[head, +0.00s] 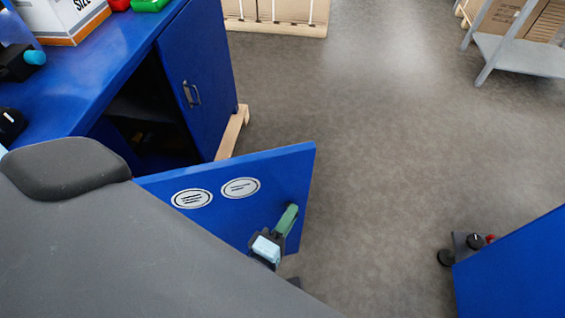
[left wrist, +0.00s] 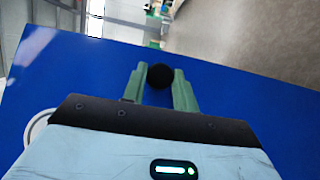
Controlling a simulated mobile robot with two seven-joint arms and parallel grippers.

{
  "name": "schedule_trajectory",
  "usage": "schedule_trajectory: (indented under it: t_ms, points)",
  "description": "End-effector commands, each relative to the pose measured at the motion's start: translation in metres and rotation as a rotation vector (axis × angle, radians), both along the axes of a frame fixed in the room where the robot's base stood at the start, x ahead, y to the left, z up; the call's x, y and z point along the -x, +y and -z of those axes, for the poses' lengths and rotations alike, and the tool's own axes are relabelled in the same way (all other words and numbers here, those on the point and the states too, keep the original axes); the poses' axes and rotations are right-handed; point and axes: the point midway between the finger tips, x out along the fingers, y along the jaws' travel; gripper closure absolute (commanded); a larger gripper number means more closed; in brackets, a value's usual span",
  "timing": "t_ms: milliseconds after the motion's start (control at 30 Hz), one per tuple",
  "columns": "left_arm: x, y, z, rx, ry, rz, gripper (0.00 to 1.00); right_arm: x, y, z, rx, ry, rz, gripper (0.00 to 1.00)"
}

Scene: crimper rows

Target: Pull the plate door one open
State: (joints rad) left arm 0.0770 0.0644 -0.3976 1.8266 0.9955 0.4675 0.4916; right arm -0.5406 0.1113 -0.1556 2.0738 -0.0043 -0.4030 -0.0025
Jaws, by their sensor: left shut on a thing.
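The blue plate door (head: 225,213) stands swung out from the blue cabinet, with two white oval labels on its face. My left gripper (head: 288,220) is at the door's outer end, its green fingers against the face. In the left wrist view the blue door (left wrist: 80,75) fills most of the picture. There the green fingers (left wrist: 160,90) are shut around a round black knob (left wrist: 160,71) on the door. The cabinet's dark opening (head: 135,122) shows behind the door. My right gripper is out of view.
A second blue cabinet door (head: 200,75) with a metal handle is closed beyond the opening. A blue panel (head: 525,265) stands at the lower right. A grey shelf (head: 520,55) is at the upper right. The grey floor (head: 370,130) between is clear.

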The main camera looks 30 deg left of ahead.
Motion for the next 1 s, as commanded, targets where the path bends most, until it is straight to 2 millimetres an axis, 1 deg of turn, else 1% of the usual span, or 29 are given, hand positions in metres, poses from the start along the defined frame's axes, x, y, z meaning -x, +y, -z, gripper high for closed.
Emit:
schedule_trajectory:
  t_ms: [33,200,400,500,600,700,833,1000]
  points:
    - [0.017,-0.010,0.002,-0.003,0.003,0.045,1.00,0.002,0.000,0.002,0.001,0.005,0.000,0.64]
    - [0.063,-0.038,0.002,-0.001,0.003,0.174,1.00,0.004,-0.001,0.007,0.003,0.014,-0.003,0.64]
    - [0.108,-0.061,0.001,0.000,0.001,0.295,1.00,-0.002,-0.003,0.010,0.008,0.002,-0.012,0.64]
    - [0.124,-0.068,0.001,-0.001,0.000,0.337,1.00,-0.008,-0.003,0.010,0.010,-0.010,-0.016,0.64]
    - [0.136,-0.073,0.000,0.000,0.000,0.368,1.00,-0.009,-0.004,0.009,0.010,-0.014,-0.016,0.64]
    - [0.144,-0.075,0.000,-0.001,-0.001,0.387,1.00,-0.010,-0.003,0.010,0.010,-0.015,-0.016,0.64]
    - [0.149,-0.077,0.000,-0.001,-0.003,0.399,1.00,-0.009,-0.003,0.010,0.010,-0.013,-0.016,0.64]
    - [0.150,-0.077,-0.001,-0.001,-0.004,0.401,1.00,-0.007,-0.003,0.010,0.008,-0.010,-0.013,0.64]
